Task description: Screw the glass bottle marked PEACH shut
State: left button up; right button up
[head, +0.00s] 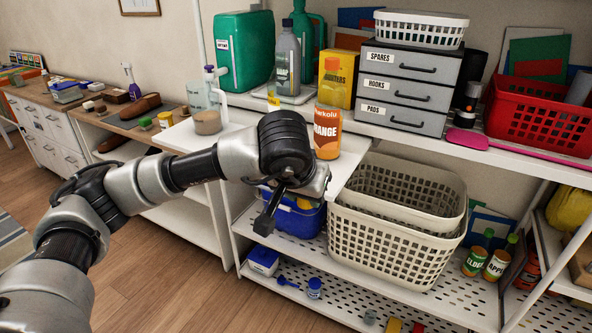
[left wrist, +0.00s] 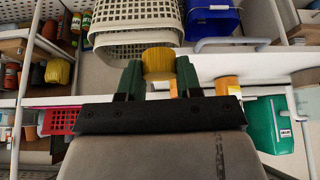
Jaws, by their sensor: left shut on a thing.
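My left gripper (left wrist: 158,72) is shut on a yellow ribbed lid (left wrist: 158,62), held between its two dark green fingertips in the left wrist view. In the head view my left wrist hides the fingertips and the lid. I can read no PEACH label in either view. A bottle labelled ORANGE (head: 327,135) stands upright on the upper shelf board, just beyond my left wrist. Bottles labelled ELDER (head: 474,262) and APPLE (head: 497,265) stand on the lower shelf at the right. My right gripper is not in view.
White baskets (head: 395,245) and a blue bin (head: 300,220) sit below the upper board. A drawer unit (head: 408,90), a red basket (head: 540,118) and a green canister (head: 243,50) stand on the upper shelf. A pump bottle (head: 208,120) stands on the white board at the left.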

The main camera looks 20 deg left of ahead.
aim_at(280, 86)
jog(key=j+z, duration=0.15)
jog(key=j, duration=1.75)
